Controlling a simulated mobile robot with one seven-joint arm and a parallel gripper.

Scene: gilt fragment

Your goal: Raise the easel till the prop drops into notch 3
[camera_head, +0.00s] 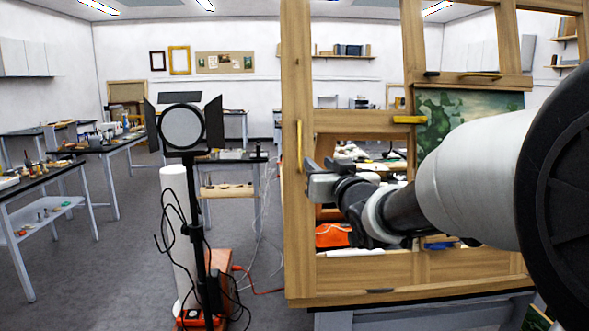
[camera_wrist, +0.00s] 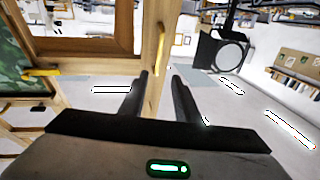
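The wooden easel (camera_head: 297,220) stands upright at centre right in the head view, holding a green painting (camera_head: 440,108). A slim yellow handle (camera_head: 299,146) is on its left post; in the wrist view a yellow handle (camera_wrist: 160,48) shows beyond my fingertips. My gripper (camera_head: 318,172) is in front of the easel, just right of and below that handle. In the wrist view my gripper (camera_wrist: 160,75) is open, with the post visible between its fingers and nothing held. I cannot make out the prop or the notches.
A studio lamp (camera_head: 182,128) on a stand, with loose cables, is left of the easel beside a white cylinder (camera_head: 176,235). An orange box (camera_head: 222,270) stands near its base. Workbenches (camera_head: 95,150) line the left. Grey floor (camera_head: 105,270) is open between them and the lamp.

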